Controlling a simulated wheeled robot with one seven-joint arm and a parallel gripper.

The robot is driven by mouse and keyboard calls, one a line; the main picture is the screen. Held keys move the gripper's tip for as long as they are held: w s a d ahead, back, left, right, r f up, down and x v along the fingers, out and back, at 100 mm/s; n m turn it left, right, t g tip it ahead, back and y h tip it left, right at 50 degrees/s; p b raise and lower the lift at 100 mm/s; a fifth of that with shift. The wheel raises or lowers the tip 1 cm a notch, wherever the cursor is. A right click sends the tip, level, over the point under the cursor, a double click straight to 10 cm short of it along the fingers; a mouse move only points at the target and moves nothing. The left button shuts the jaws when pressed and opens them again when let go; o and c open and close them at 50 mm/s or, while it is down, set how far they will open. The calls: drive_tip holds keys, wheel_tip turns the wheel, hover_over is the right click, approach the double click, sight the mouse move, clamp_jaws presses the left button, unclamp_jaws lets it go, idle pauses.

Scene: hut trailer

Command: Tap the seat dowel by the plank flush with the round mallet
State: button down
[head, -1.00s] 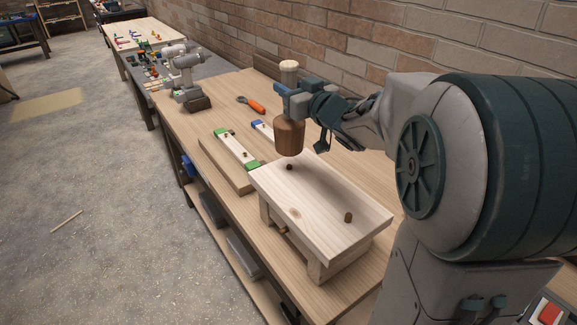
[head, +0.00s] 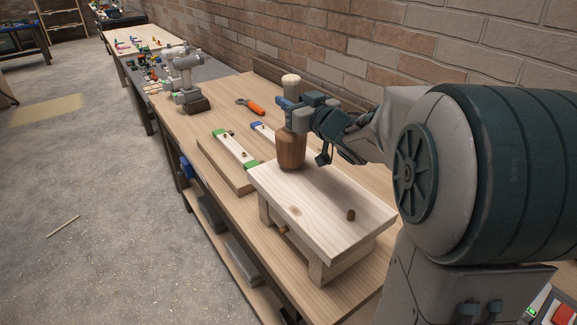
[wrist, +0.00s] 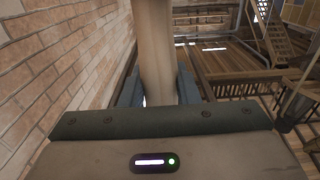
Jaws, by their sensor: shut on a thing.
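My gripper (head: 291,108) is shut on the handle of the round mallet (head: 291,149), which hangs head down with its brown wooden head over the far end of the stool seat (head: 315,205). The pale handle (wrist: 155,50) also stands between the fingers in the wrist view. The mallet head hides the seat dowel at that end, nearest the plank (head: 236,149). The head is at or just above the seat; I cannot tell if it touches the dowel. Another dowel (head: 350,215) stands proud at the seat's near end.
The plank has green end pieces and lies on a board left of the stool. A brick wall (head: 350,50) runs along the right.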

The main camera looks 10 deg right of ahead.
sight(295, 87)
drive_tip(key=d+r+p, duration=0.5)
drive_tip(key=d, duration=0.2)
drive_tip(key=shift+r+p, duration=0.2)
drive_tip(key=shift+p, duration=0.2)
drive_tip(key=a+b, duration=0.1)
drive_tip(key=a, duration=0.2)
drive_tip(key=a+f+b, duration=0.1)
drive_tip(key=a+b, duration=0.1)
drive_tip(key=a, duration=0.1)
drive_tip(key=shift+a+f, duration=0.15)
drive_tip(key=shift+a, duration=0.6)
